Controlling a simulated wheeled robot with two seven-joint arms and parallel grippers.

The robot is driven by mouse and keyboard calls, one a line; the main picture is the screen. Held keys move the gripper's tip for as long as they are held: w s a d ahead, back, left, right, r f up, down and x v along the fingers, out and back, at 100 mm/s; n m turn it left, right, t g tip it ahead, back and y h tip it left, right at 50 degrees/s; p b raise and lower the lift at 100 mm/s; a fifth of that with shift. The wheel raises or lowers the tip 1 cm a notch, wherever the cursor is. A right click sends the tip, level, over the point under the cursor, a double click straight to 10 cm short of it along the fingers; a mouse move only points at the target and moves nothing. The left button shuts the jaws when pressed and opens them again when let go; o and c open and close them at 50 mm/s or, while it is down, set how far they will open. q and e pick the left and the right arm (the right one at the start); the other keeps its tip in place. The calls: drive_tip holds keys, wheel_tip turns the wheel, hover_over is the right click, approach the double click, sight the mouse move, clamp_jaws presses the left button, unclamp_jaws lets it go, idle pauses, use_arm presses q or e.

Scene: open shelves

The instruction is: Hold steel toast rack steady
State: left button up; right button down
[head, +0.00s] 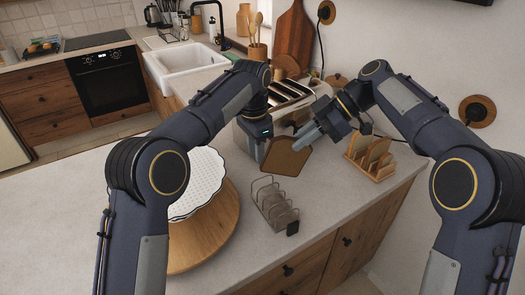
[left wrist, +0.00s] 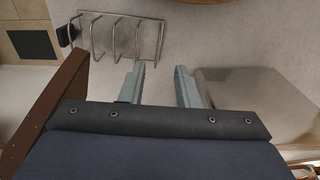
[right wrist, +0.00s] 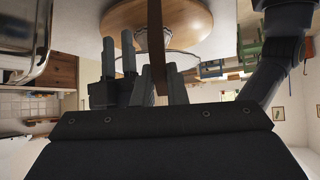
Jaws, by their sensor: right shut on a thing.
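The steel toast rack (head: 275,205), a wire frame with several upright loops and a dark end tab, stands on the counter in front of my grippers. In the left wrist view the rack (left wrist: 119,36) lies beyond the fingertips, to the upper left. My left gripper (head: 261,152) is open, with an empty gap between its fingers (left wrist: 159,76), apart from the rack. My right gripper (head: 303,140) is shut on a brown toast slice (head: 286,159), held above the counter behind the rack. The slice (right wrist: 157,42) is edge-on in the right wrist view.
A wooden toast rack (head: 383,171) with slices stands to the right. A toaster (head: 290,92) is behind my grippers. Counter is clear around the steel rack.

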sight(262, 182)
use_arm(q)
drive_tip(key=shift+w+d+f, duration=0.35)
drive_tip(key=shift+d+f, duration=0.3)
drive_tip(key=shift+d, duration=0.2)
drive_tip(key=shift+d+f+m, duration=0.1)
drive_tip(key=shift+f+m, duration=0.2)
wheel_tip(262, 182, down, 11)
drive_tip(key=shift+f, duration=0.2)
clamp_jaws()
use_arm(e)
drive_tip(key=shift+a, duration=0.1)
drive_tip(key=a+f+n+h, duration=0.2)
drive_tip(key=f, duration=0.1)
drive_tip(key=a+f+n+g+h, duration=0.1)
drive_tip(key=f+h, duration=0.1)
drive_tip(key=shift+s+a+f+n, duration=0.1)
drive_tip(key=shift+s+a+n, duration=0.1)
drive_tip(key=shift+s+n, duration=0.15)
drive_tip(key=shift+a+f+h, duration=0.1)
drive_tip(key=shift+f+h, duration=0.2)
drive_tip(key=shift+f, duration=0.8)
